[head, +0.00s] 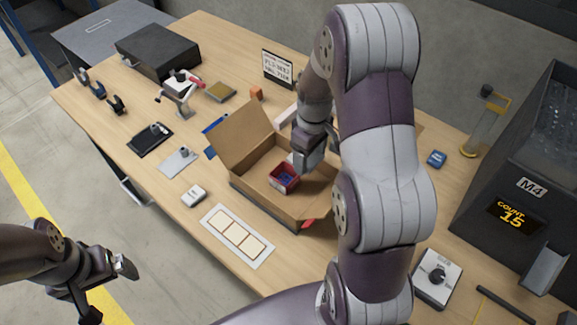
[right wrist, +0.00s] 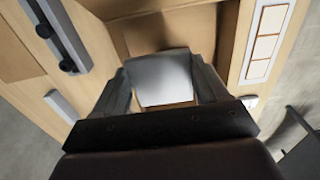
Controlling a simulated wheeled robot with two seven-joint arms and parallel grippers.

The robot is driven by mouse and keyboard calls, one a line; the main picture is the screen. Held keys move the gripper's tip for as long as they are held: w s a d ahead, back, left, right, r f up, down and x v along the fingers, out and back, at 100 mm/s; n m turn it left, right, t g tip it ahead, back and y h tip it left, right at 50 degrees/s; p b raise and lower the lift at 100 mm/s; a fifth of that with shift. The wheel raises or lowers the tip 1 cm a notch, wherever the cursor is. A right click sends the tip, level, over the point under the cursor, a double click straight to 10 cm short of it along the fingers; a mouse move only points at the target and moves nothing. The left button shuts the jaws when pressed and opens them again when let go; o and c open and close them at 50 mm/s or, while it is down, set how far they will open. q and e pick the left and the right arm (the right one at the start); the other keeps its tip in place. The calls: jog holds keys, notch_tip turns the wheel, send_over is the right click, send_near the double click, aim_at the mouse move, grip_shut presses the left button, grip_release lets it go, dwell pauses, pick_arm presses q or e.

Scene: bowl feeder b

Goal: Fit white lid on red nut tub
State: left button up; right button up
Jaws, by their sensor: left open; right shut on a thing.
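The red nut tub (head: 283,180) sits in the open cardboard box (head: 262,207), with blue contents showing inside. My right gripper (head: 303,160) is low over the box, just behind the tub. In the right wrist view my right gripper (right wrist: 163,75) is shut on the white lid (right wrist: 163,82), a pale square plate between its fingers. In the head view the lid is mostly hidden by the gripper. The tub cannot be seen in the right wrist view. My left gripper (head: 112,283) is open and empty, off the table's front left edge.
The box flap (head: 243,137) stands up on the left. A white card with three panels (head: 237,235) lies in front of the box. The dark M4 feeder (head: 515,180) stands at right, its display reading 15. Several small items lie on the left of the table.

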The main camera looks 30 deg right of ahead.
aim_at(289, 158)
jog(key=w+a+f, duration=0.1)
jog(key=a, duration=0.1)
jog(key=w+a+f, duration=0.2)
jog(key=shift+w, duration=0.25)
jog(key=shift+f+p, duration=0.5)
jog(key=shift+f, duration=1.6)
jog(key=o, duration=1)
jog(key=shift+f, duration=0.1)
jog(key=shift+o, duration=0.2)
notch_tip(289, 158, up, 12)
jog(key=b, duration=0.1)
jog(key=s+a+m, duration=0.2)
jog(key=s+a, duration=0.2)
jog(key=s, duration=0.2)
jog(key=s+a+m+t, duration=0.1)
jog(key=s+a+m, duration=0.1)
jog(key=s+a, duration=0.2)
jog(key=s, duration=0.3)
jog(key=shift+s+f, duration=0.15)
jog(key=shift+s, duration=0.1)
jog(key=shift+s+a, duration=0.15)
